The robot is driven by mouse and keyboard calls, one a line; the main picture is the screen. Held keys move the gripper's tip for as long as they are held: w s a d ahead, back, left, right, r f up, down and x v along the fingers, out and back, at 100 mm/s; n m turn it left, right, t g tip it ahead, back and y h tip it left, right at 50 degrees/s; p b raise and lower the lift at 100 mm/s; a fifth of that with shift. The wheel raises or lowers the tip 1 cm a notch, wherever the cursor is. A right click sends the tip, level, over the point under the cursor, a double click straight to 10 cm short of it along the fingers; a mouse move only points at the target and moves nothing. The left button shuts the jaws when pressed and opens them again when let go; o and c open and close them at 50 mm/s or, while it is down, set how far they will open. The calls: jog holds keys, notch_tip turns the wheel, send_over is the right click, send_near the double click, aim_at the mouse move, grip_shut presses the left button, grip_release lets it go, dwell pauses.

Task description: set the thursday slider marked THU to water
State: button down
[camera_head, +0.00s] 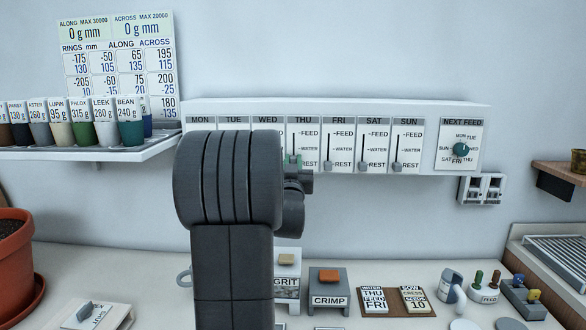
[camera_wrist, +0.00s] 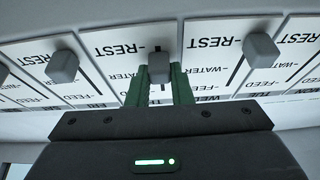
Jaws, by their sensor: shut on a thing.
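The THU slider strip (camera_head: 302,135) is on the white wall panel between WED and FRI, with FEED at top, WATER in the middle and REST below. My gripper (camera_head: 293,160) is at this strip, its green fingertips on the knob, which is largely hidden in the head view. In the wrist view, where the panel appears upside down, my gripper (camera_wrist: 158,88) is shut on the grey THU knob (camera_wrist: 159,68). The knob sits between the REST and WATER marks, with a bit of dark slot showing on the REST side.
The FRI knob (camera_head: 327,167), SAT knob (camera_head: 362,167) and SUN knob (camera_head: 397,167) stand at REST close to the right. My arm hides the lower MON, TUE and WED strips. A NEXT FEED dial (camera_head: 460,149) is at the panel's right end.

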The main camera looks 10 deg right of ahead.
aim_at(294, 143)
notch_tip(294, 143, up, 3)
jog(key=shift+r, duration=0.1)
jog(key=c, duration=1.3)
grip_release()
jog(key=shift+s+f, duration=0.1)
jog(key=shift+f, duration=0.1)
jog(key=shift+s+a+f, duration=0.15)
jog(key=shift+s+f, duration=0.05)
jog(key=shift+s, duration=0.1)
jog(key=b+v, duration=0.3)
jog(key=v, duration=1)
jog(key=shift+w+r, duration=0.1)
